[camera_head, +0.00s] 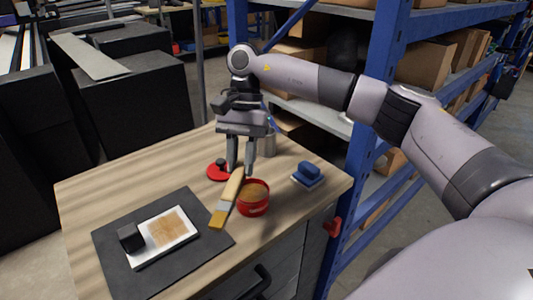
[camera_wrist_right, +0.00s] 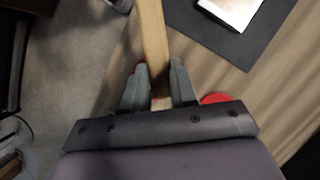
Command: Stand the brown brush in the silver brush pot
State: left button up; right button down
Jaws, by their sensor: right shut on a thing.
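My right gripper (camera_head: 241,168) is shut on the brown brush (camera_head: 234,188) by its wooden handle. The brush is tilted, with its yellowish bristles pointing down and to the left, in front of the red can. In the right wrist view the handle (camera_wrist_right: 153,40) runs up from between the fingers (camera_wrist_right: 159,85). The silver brush pot (camera_head: 268,143) stands on the table behind and right of the gripper, partly hidden by it. Something blue stands up at the pot. My left gripper is not in view.
A red can (camera_head: 253,204) with brown contents stands just right of the brush. A red lid (camera_head: 218,171) lies left of the gripper. A dark mat (camera_head: 112,246) with a white panel (camera_head: 188,225) and black block lies at front left.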

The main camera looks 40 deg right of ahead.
jog(key=w+d+r+m+t+h+b, duration=0.1)
jog(key=w+d+r+m+t+h, duration=0.15)
jog(key=d+r+m, duration=0.55)
jog(key=w+d+r+m+t+h+b, duration=0.1)
jog(key=w+d+r+m+t, duration=0.2)
jog(key=m, duration=0.9)
jog(key=w+d+r+m+t+h+b, duration=0.1)
jog(key=w+d+r+m+t, duration=0.2)
jog(key=r+m, duration=0.55)
notch_tip(320, 180, down, 21)
jog(key=m+g, duration=0.1)
jog(key=shift+d+m+b, duration=0.35)
jog(key=shift+d+b, duration=0.05)
jog(key=shift+f, duration=0.25)
jog(key=shift+w+f+b, duration=0.1)
jog(key=shift+f+b, duration=0.3)
jog(key=shift+f, duration=0.1)
jog(key=c, duration=0.9)
grip_release()
